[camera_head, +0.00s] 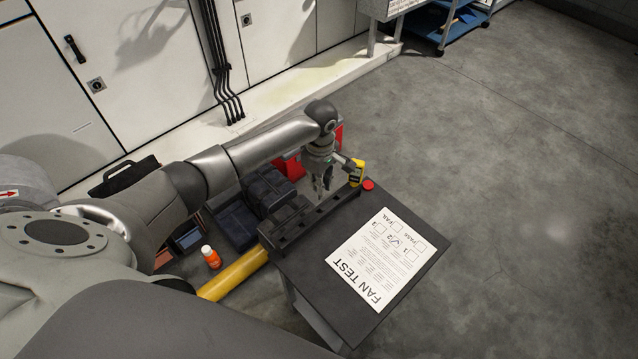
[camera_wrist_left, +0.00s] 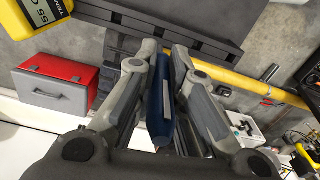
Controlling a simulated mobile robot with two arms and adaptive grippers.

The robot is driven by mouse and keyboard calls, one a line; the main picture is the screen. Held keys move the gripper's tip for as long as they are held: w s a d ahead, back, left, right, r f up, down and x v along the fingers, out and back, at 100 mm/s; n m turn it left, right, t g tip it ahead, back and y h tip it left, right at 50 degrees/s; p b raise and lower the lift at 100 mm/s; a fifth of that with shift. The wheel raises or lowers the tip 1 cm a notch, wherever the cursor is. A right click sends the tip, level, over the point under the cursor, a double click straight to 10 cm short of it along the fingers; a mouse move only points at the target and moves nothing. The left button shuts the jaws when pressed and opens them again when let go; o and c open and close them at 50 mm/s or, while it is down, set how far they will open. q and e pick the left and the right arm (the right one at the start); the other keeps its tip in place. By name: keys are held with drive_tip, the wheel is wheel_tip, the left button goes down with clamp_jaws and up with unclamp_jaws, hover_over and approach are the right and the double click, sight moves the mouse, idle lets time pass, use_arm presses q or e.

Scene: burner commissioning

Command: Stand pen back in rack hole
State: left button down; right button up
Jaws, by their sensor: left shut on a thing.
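The dark rack (camera_head: 291,231), a long bar with holes along its top, lies along the left edge of the dark table. It also shows across the top of the left wrist view (camera_wrist_left: 205,40). My left gripper (camera_head: 323,187) is over the far half of the rack, pointing down. In the left wrist view its fingers (camera_wrist_left: 168,75) are shut on a dark blue pen (camera_wrist_left: 160,105) with a pale strip. The pen lies lengthwise between the fingers. I cannot tell whether its tip touches a hole. In the head view the pen cannot be made out. My right gripper is not in view.
A yellow meter (camera_head: 357,173) and a red button (camera_head: 368,184) are near the rack's far end. A FAN TEST sheet (camera_head: 381,258) lies on the table (camera_head: 425,262). Dark bins (camera_head: 235,222), a yellow pipe (camera_head: 234,275) and an orange bottle (camera_head: 211,258) are left of it.

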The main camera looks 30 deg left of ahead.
use_arm(q)
drive_tip(key=shift+r+p, duration=0.15)
drive_tip(key=shift+p, duration=0.3)
wheel_tip(320, 180, down, 3)
drive_tip(key=shift+f+b, duration=0.15)
drive_tip(key=shift+b, duration=0.3)
drive_tip(key=shift+f, duration=0.4)
drive_tip(key=shift+f+b, duration=0.4)
drive_tip(key=shift+f, duration=0.3)
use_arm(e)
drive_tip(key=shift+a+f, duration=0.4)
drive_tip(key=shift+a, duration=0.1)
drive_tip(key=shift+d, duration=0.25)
use_arm(q)
drive_tip(key=shift+f, duration=0.2)
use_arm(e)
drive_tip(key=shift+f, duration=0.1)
use_arm(q)
drive_tip(key=shift+f+b, duration=0.75)
drive_tip(key=shift+f, duration=0.4)
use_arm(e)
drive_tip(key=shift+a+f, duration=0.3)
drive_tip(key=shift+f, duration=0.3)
